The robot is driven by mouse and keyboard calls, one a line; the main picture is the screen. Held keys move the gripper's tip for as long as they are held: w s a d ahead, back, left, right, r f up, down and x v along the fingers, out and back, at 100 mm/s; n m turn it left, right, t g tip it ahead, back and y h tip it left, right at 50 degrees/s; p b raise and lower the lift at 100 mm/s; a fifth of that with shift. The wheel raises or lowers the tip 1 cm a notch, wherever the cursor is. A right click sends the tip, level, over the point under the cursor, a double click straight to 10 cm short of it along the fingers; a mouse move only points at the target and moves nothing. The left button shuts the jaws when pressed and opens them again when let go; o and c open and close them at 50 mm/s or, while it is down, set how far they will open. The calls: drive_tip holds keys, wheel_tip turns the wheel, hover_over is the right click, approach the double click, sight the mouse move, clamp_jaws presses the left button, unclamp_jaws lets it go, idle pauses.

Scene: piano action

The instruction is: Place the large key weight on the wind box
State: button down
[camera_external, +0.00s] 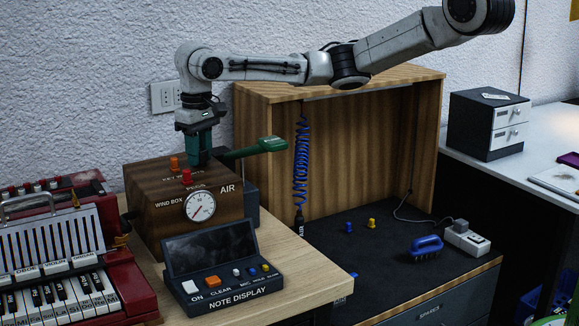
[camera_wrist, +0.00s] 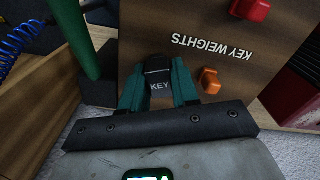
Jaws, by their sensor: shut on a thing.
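The wind box (camera_external: 160,228) is a brown wooden box with a round dial on its front, at the left of the outside view. Its top, lettered KEY WEIGHTS, fills much of the wrist view (camera_wrist: 140,30). My gripper (camera_external: 199,160) points down at the right part of that top. In the wrist view its green fingers (camera_wrist: 158,72) are closed on a dark block marked KEY, which I take as the large key weight (camera_wrist: 158,87). The block is hidden in the outside view. I cannot tell whether it touches the box top.
A red weight (camera_external: 186,176) and an orange weight (camera_external: 174,163) stand on the box top, close to my gripper. A green handle-like part (camera_external: 262,147) sticks out right of the box. The note display (camera_external: 215,265) stands in front. A red keyboard instrument (camera_external: 125,283) is at left.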

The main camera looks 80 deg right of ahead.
drive_tip(key=c, duration=0.8)
unclamp_jaws()
drive_tip(key=shift+c, duration=0.2)
wheel_tip(320, 180, up, 12)
drive_tip(key=shift+r, duration=0.1)
